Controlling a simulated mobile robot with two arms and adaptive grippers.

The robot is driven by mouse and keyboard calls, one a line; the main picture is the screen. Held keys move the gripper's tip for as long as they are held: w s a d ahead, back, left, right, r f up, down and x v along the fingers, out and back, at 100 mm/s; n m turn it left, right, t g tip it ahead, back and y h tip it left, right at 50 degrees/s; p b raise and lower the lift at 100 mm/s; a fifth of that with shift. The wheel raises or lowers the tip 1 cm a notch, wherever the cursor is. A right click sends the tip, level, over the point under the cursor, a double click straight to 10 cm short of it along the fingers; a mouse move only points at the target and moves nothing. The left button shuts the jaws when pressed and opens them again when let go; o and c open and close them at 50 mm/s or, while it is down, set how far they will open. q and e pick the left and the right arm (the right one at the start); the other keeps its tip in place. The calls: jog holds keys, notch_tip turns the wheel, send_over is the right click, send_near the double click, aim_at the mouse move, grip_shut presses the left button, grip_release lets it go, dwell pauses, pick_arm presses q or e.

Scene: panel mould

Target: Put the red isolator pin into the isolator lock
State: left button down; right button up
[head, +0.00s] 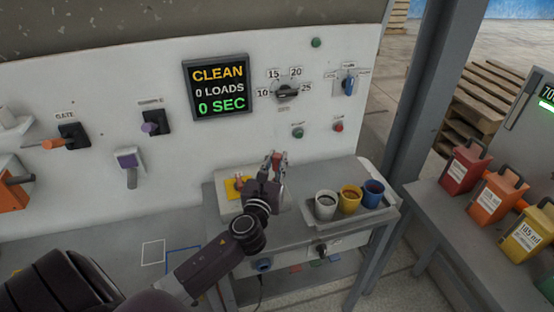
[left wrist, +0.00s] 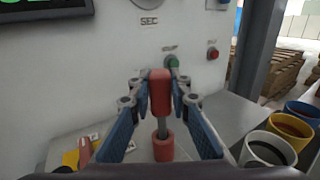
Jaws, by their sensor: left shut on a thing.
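My left gripper (head: 276,158) is above the back of the grey bench, near the white panel. In the left wrist view its two blue-padded fingers (left wrist: 161,100) are closed on the red isolator pin (left wrist: 160,92). The pin has a red block-like head and a grey shaft pointing down. Below the shaft is a red round piece (left wrist: 163,149); I cannot tell whether it belongs to the pin or is a separate socket. A yellow plate (head: 234,189) with a red part (head: 240,182) lies left of the gripper. I cannot clearly make out the isolator lock. My right gripper is not in view.
A tray (head: 376,215) with a white cup (head: 326,203), a yellow cup (head: 350,197) and a blue cup (head: 373,191) stands right of the gripper. The panel behind carries a display (head: 219,87), a dial (head: 287,91) and buttons. A grey post (head: 416,95) rises at the right.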

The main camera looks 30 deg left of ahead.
pick_arm(q)
jog(key=shift+f+b, duration=1.5)
jog(key=shift+f, duration=0.45)
jog(key=c, duration=1.7)
grip_release()
jog(key=shift+s, duration=0.1)
jog(key=v, duration=1.1)
jog(key=shift+s+d, duration=0.1)
jog(key=shift+s, duration=0.3)
